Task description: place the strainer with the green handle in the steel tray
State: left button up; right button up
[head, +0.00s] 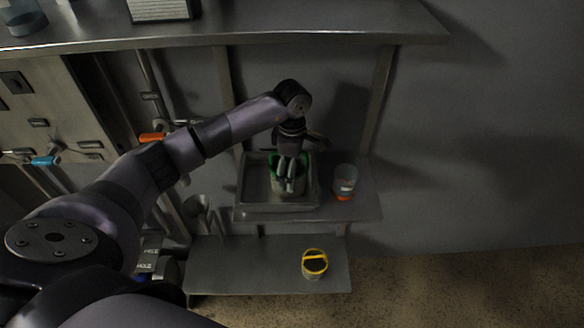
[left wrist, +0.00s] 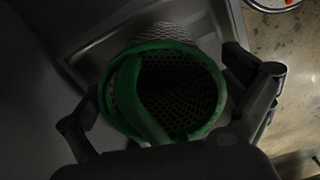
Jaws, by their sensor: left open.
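The strainer with the green handle (left wrist: 175,90) is a round mesh basket with a green rim and a green handle band. In the head view the strainer (head: 275,180) is in the steel tray (head: 246,190), partly hidden behind my left gripper. The tray's edge also shows in the left wrist view (left wrist: 90,42). My left gripper (head: 291,186) reaches down over the strainer and is open. In the left wrist view its fingers stand on either side of the green rim. Whether the strainer's base touches the tray floor is hidden. My right gripper is not in view.
A clear container with an orange-red base (head: 344,183) stands on the shelf right of the tray. A strainer with a yellow handle (head: 314,263) sits on the lower shelf (head: 225,270). A steel shelf (head: 300,22) spans above. Orange (head: 152,137) and blue (head: 45,161) handles are at left.

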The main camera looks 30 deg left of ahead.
pick_arm(q)
jog(key=shift+r, duration=0.3)
notch_tip(320, 180, up, 6)
jog(key=shift+r+b, duration=0.1)
jog(key=shift+b, duration=0.75)
jog(key=shift+r, duration=0.5)
